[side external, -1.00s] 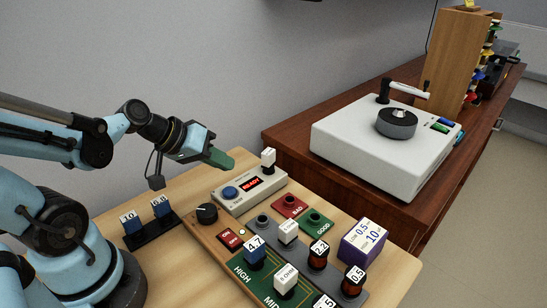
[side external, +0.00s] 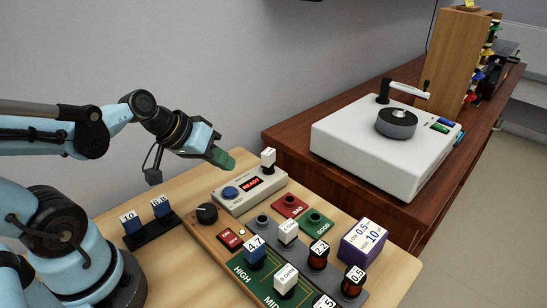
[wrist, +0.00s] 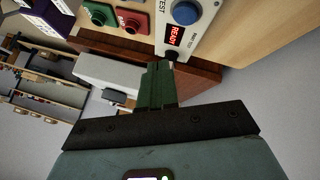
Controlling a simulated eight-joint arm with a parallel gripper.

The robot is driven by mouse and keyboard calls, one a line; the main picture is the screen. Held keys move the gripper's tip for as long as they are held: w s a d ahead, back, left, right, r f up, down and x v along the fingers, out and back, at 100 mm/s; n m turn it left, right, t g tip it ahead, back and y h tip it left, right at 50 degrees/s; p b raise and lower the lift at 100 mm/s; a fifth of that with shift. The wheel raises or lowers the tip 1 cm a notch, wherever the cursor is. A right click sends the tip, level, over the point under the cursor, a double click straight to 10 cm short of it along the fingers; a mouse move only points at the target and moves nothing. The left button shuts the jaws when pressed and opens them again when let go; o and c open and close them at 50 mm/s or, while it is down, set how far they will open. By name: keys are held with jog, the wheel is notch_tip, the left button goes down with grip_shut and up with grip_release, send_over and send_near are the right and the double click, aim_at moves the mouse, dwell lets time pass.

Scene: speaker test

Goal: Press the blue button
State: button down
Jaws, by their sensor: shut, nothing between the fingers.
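The blue button (side external: 230,192) is a round cap at the left end of a light grey test box with a lit red READY display (side external: 251,184). In the wrist view the blue button (wrist: 186,12) is at the top, right of centre, above the READY display (wrist: 174,35). My gripper (side external: 222,158) has green fingers, shut and empty. It is in the air above and behind the box, apart from the button. In the wrist view the green fingertips (wrist: 157,70) are together, below the display in the picture.
A white-capped part (side external: 268,158) stands at the box's right end. A black knob (side external: 206,212), red BAD (side external: 290,206) and green GOOD (side external: 315,222) sockets and several labelled blocks are in front. A turntable (side external: 385,140) sits on the brown cabinet behind. Air above the box is clear.

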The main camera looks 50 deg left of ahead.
jog(key=d+r+m+y, duration=0.1)
jog(key=m, duration=0.1)
jog(key=s+d+r+m+y, duration=0.1)
jog(key=shift+r+m+g, duration=0.15)
jog(key=shift+m+g, duration=0.15)
jog(key=shift+m, duration=0.1)
notch_tip(320, 180, up, 5)
jog(key=g, duration=0.7)
send_over(230, 190)
jog(key=shift+r, duration=0.15)
notch_tip(230, 190, down, 14)
dwell(0.8)
